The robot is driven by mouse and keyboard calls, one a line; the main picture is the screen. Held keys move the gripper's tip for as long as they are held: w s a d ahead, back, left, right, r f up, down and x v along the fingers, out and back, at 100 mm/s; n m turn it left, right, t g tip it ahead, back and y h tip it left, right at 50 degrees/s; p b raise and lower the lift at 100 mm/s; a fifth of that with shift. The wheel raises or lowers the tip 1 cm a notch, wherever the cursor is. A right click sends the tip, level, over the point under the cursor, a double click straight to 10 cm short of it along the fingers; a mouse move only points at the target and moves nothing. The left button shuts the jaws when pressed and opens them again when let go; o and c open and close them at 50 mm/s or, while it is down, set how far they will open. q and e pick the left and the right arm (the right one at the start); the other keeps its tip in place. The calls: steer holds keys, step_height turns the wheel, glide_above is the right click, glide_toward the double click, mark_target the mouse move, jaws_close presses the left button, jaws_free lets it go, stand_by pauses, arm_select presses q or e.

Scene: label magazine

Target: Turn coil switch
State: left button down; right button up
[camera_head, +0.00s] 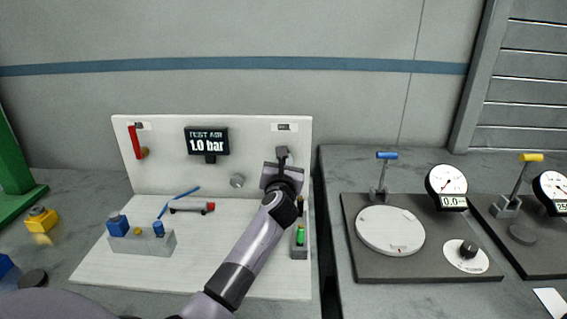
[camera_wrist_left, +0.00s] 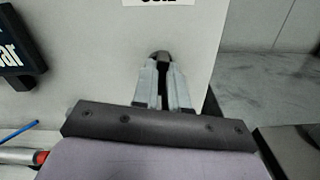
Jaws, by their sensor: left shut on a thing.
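The coil switch (camera_head: 282,151) is a small dark grey knob on the right part of the upright white panel, below a small label (camera_head: 284,127). In the left wrist view the switch (camera_wrist_left: 160,55) shows as a dark rounded tip between the finger ends, under a partly cropped label. My left gripper (camera_head: 281,161) reaches up to the panel and is shut on the switch; its fingers (camera_wrist_left: 162,82) hide most of it. The switch's turn angle cannot be read. My right gripper is in neither view.
Gauge stations (camera_head: 420,272) stand on the right table.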

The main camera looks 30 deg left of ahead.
arm_select(q)
steer(key=shift+f+n, duration=0.1)
steer(key=shift+n, duration=1)
steer(key=c, duration=1.2)
jaws_free()
steer(key=shift+o, duration=0.2)
steer(key=shift+s+d, duration=0.1)
steer(key=v, duration=0.7)
